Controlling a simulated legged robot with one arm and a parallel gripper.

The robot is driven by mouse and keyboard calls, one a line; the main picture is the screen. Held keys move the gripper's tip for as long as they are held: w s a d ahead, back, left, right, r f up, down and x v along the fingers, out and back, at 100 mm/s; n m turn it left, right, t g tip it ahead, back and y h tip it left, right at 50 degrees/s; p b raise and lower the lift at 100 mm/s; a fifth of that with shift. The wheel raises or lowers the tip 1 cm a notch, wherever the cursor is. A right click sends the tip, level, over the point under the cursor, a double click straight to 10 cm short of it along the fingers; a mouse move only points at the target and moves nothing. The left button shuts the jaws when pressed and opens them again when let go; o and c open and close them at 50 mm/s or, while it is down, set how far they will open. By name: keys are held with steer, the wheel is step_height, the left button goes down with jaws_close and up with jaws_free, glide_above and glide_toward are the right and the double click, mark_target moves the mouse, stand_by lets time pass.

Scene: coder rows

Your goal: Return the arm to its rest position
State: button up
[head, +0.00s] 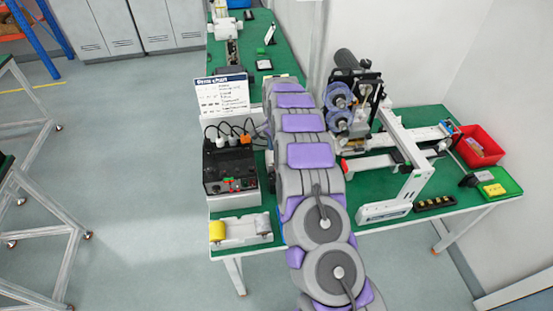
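My arm, grey with purple pads, stretches from the bottom of the head view up across the green-topped workbench (385,237). Its far end is around the upper middle of the view, beside a white sign (222,97). My gripper cannot be made out there, so its fingers and anything in them are hidden. The arm covers the middle of the bench between a black box (229,169) and the coder machine (358,95).
A tape dispenser with a yellow roll (217,231) lies at the bench's front left. A red bin (480,146) and a green-yellow box (494,187) stand at the right end. Grey lockers (140,25) are at the back. The floor (135,150) on the left is open between metal-legged tables.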

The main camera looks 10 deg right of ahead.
steer(key=shift+r, duration=1.6)
steer(key=s+a+r+n+b, duration=0.1)
steer(key=s+r+n+b, duration=0.15)
steer(key=s+r, duration=0.7)
steer(key=s+a+r+n+b, duration=0.15)
steer(key=s+r+n, duration=0.35)
steer(key=s, duration=0.8)
steer(key=s+d+f+n+g+b, duration=0.1)
steer(key=s+n, duration=0.1)
steer(key=s, duration=1.3)
steer(key=s+d+f+n+b, duration=0.1)
steer(key=s+d+n, duration=0.1)
steer(key=s, duration=1.4)
steer(key=shift+g+b, duration=0.3)
steer(key=shift+g, duration=0.1)
steer(key=shift+d, duration=0.1)
